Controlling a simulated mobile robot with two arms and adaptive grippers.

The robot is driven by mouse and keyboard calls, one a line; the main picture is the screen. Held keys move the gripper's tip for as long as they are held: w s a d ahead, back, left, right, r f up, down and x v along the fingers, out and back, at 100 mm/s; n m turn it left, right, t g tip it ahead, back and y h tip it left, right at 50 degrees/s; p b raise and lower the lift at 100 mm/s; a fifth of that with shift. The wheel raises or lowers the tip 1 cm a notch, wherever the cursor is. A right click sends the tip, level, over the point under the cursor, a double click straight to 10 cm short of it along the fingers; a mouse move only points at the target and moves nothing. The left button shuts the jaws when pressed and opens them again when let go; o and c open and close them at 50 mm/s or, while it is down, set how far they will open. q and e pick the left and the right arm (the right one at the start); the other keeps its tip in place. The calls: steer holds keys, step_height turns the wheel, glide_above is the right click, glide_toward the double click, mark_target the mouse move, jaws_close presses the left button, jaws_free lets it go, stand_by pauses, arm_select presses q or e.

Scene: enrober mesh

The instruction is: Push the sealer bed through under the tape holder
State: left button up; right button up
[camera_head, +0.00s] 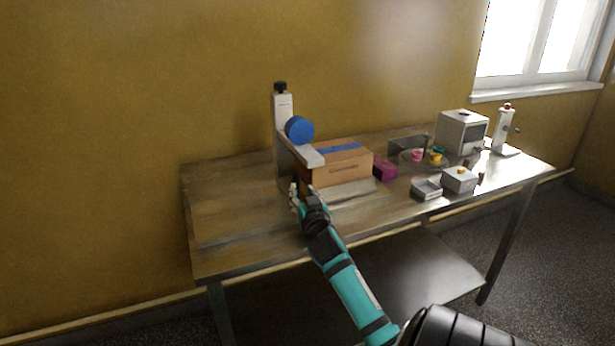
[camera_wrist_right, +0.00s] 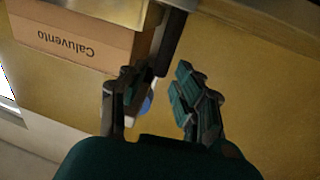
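The tape holder (camera_head: 283,112) is a pale upright column with a blue tape roll (camera_head: 300,130) and an arm reaching forward. A brown carton (camera_head: 337,170) with a blue strip on top stands just right of it. A pale flat plate (camera_head: 352,193), seemingly the sealer bed, shows along the carton's front. My right gripper (camera_head: 295,196) is at the holder's foot, left of the carton. In the wrist view, its fingers (camera_wrist_right: 158,100) are apart with no object clearly held; the carton (camera_wrist_right: 75,40) appears upside down beside them. Contact cannot be told. My left gripper is out of view.
A purple box (camera_head: 384,168) stands right of the carton. Small grey boxes (camera_head: 459,180), coloured cups (camera_head: 417,156), a grey machine (camera_head: 462,131) and a white stand (camera_head: 504,131) fill the table's right side. The left part of the wooden table (camera_head: 228,205) is clear.

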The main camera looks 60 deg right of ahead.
steer(key=v, duration=0.5)
steer(key=shift+s, duration=0.1)
stand_by(0.5)
